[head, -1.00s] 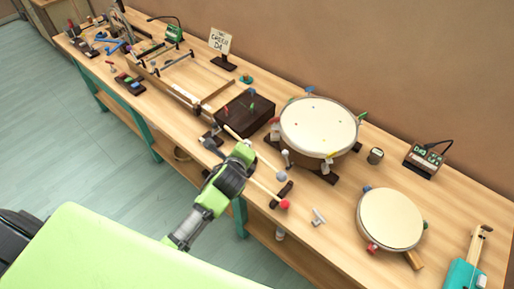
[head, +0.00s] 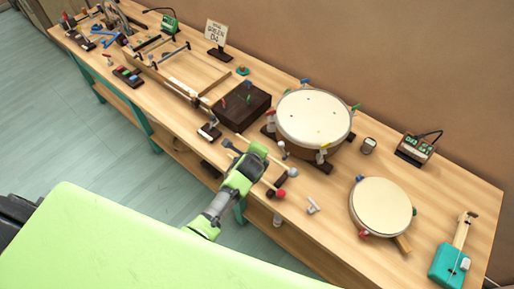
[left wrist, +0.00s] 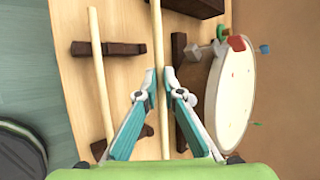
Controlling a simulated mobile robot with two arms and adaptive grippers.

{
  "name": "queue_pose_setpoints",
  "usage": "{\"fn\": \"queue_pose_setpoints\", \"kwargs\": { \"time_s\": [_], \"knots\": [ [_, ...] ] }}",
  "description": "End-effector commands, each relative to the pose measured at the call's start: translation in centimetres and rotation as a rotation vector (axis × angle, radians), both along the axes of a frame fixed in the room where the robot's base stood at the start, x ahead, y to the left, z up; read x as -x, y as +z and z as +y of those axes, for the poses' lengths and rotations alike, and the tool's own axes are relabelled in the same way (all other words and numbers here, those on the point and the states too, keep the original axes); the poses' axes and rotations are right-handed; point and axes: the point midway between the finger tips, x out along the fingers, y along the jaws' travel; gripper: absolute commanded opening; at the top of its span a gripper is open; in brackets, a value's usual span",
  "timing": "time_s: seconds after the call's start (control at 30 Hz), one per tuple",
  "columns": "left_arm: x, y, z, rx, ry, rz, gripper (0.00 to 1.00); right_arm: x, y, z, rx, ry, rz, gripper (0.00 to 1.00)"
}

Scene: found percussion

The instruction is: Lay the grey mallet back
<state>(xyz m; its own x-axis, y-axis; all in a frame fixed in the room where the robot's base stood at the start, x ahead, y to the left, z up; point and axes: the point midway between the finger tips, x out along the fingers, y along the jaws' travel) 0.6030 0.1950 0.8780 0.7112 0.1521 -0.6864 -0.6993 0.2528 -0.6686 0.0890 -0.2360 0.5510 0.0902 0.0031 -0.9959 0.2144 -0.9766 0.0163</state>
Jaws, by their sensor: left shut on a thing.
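The grey mallet has a pale wooden stick and a grey ball head (head: 292,172). My left gripper (head: 262,151) is shut on its stick, with the grey head showing to the right of the gripper. In the left wrist view the held stick (left wrist: 158,30) runs between the two teal fingertips (left wrist: 160,85). A second pale stick (left wrist: 97,80) lies to its left, across a dark rest (left wrist: 125,48). The red mallet head (head: 281,194) is just below the grey one in the head view. My gripper hides most of the held stick there. My right gripper is out of view.
A large drum (head: 313,118) stands close beyond the gripper, with a dark box (head: 243,106) to its left. A smaller drum (head: 381,206) and a teal stringed instrument (head: 450,265) stand to the right. A small T-shaped piece (head: 313,206) lies near the table's front edge.

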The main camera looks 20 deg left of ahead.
Motion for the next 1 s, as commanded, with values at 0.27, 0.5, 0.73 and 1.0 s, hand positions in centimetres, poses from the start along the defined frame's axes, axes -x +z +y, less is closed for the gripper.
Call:
{"fn": "queue_pose_setpoints", "kwargs": {
  "time_s": [0.27,0.5,0.73,1.0],
  "knots": [
    [-0.1,-3.8,0.0,-0.001,0.000,-0.001,0.00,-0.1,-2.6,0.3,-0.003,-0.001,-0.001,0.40],
    [-0.1,-5.7,0.0,0.001,0.000,-0.002,0.00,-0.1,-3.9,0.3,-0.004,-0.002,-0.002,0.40],
    [-0.1,-6.3,0.0,0.000,0.001,-0.002,0.00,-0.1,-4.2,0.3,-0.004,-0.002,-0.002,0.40],
    [-0.1,-6.3,0.0,0.001,0.000,-0.002,0.00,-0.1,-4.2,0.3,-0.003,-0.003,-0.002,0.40]
  ]
}}
